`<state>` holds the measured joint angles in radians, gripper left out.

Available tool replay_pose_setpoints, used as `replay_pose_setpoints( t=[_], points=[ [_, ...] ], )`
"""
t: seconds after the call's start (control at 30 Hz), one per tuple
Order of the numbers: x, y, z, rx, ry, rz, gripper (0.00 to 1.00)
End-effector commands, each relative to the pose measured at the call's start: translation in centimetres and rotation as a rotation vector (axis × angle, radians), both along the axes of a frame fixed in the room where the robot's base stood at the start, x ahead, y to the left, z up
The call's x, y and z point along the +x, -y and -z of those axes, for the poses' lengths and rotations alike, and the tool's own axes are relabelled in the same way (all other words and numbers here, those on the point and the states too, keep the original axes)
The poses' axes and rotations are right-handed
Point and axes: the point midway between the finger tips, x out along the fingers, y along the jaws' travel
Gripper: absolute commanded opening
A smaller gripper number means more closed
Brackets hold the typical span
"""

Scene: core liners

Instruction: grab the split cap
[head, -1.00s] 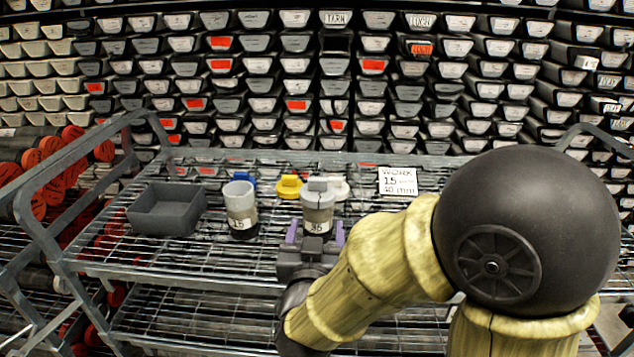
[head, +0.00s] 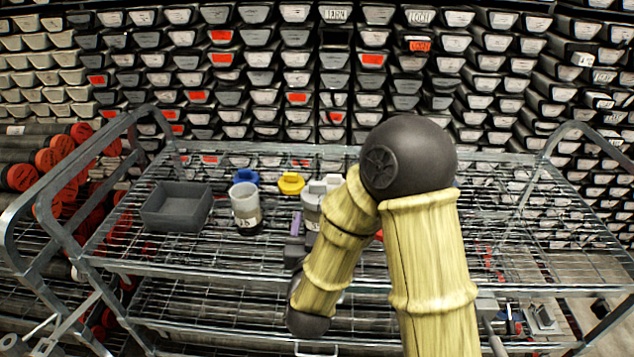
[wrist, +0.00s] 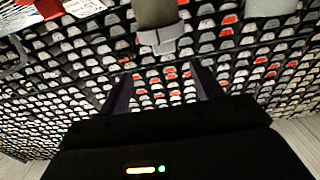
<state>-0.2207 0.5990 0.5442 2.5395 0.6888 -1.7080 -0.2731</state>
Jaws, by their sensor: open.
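A grey cap (head: 316,188) sits on a clear jar with grey contents, standing upright on the wire shelf. I take this to be the split cap, though its split is too small to confirm now. In the wrist view the cap (wrist: 160,38) shows upside down, with its jar (wrist: 156,12) above it, just beyond my fingertips. My gripper (wrist: 160,76) is open and empty, its purple fingers spread wide and apart from the cap. In the head view my arm hides most of my gripper and part of the jar.
A second jar (head: 246,207), open-topped, stands left of the capped one. A grey bin (head: 177,208) is further left. Blue (head: 246,177) and yellow (head: 291,183) caps lie behind the jars, with a white cap (head: 334,180) partly hidden. The right of the shelf (head: 520,225) looks mostly clear.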

Motion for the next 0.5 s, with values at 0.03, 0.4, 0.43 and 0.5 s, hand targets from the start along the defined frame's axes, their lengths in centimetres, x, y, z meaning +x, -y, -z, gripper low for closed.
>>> replay_pose_setpoints(
  t=[0.03, 0.4, 0.43, 0.5],
  points=[
    [0.3, 0.0, -0.3, -0.001, -0.003, 0.001, 0.65],
    [6.7, 0.3, -0.1, 0.001, 0.0, 0.003, 0.65],
    [7.0, 0.3, -0.1, 0.001, 0.0, 0.002, 0.65],
    [7.3, 0.2, 0.0, 0.0, -0.001, 0.0, 0.65]
  ],
)
